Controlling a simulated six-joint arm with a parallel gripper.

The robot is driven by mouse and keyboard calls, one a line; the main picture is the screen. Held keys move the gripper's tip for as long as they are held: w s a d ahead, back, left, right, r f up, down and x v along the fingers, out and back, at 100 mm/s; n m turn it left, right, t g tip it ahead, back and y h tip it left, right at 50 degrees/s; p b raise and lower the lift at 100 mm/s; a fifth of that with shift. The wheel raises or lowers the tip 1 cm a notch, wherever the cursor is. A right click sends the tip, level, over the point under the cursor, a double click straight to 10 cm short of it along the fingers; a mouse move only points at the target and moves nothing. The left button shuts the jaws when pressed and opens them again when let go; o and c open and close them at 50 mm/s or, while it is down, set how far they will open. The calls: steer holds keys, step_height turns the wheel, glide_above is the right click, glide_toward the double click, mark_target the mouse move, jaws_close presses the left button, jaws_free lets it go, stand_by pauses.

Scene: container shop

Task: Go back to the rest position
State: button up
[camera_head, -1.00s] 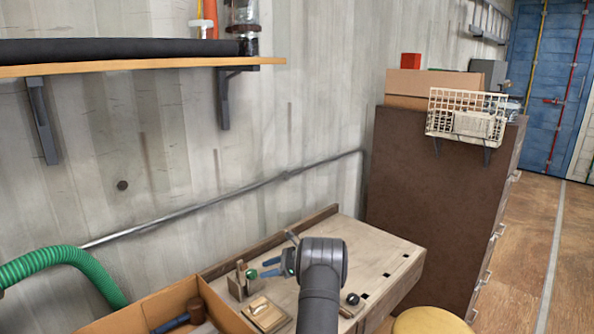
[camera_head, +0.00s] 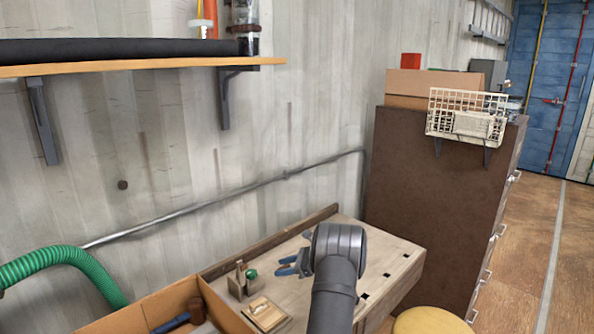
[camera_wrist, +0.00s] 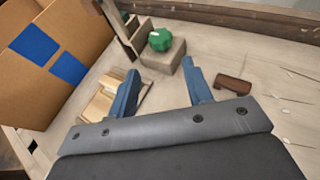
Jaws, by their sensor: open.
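My gripper (camera_head: 289,266) is over the wooden workbench (camera_head: 385,262), with its blue fingers pointing left. In the wrist view my gripper (camera_wrist: 160,76) has its two fingers spread apart with nothing between them. A green knob-like piece (camera_head: 252,273) sits at the small wooden block holder left of the fingertips. In the wrist view the green piece (camera_wrist: 160,40) rests on top of a block (camera_wrist: 164,56), beyond the fingers and apart from them. My wrist and forearm hide part of the bench.
A cardboard box (camera_head: 160,302) with a mallet stands left of the bench. A small wooden plate (camera_head: 265,314) lies near the front. A reddish-brown piece (camera_wrist: 233,85) lies right of the fingers. A brown cabinet (camera_head: 430,190) stands right, a yellow stool (camera_head: 430,321) in front. A shelf (camera_head: 130,68) hangs above.

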steer(key=v, duration=0.7)
steer(key=a+r+n+g, duration=0.4)
steer(key=a+n+g, duration=0.1)
steer(key=n+g, duration=0.1)
steer(key=shift+g, duration=0.5)
steer(key=shift+r, duration=0.15)
